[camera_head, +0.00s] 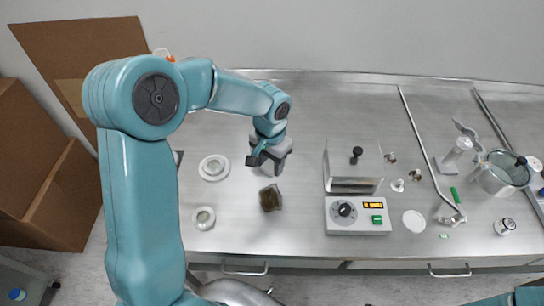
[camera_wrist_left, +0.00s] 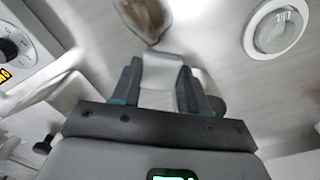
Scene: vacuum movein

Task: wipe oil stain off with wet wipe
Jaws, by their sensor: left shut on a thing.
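The oil stain (camera_head: 271,198) is a dark brown patch on the steel bench top, near the middle of the head view. In the left wrist view it shows as a brown patch (camera_wrist_left: 146,16) at the top, beyond the fingertips. My left gripper (camera_head: 262,157) is just behind the stain in the head view, apart from it sideways. In the left wrist view its fingers (camera_wrist_left: 158,82) are shut on a white wet wipe (camera_wrist_left: 160,72). I cannot tell whether the wipe touches the bench. My right gripper is out of view.
Two round white-rimmed fittings (camera_head: 214,167) (camera_head: 204,218) lie left of the stain. A control box (camera_head: 357,228) with a dial stands to its right, with a metal stand behind it. Glassware and a metal pot (camera_head: 499,178) are far right. Bench around the stain is clear.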

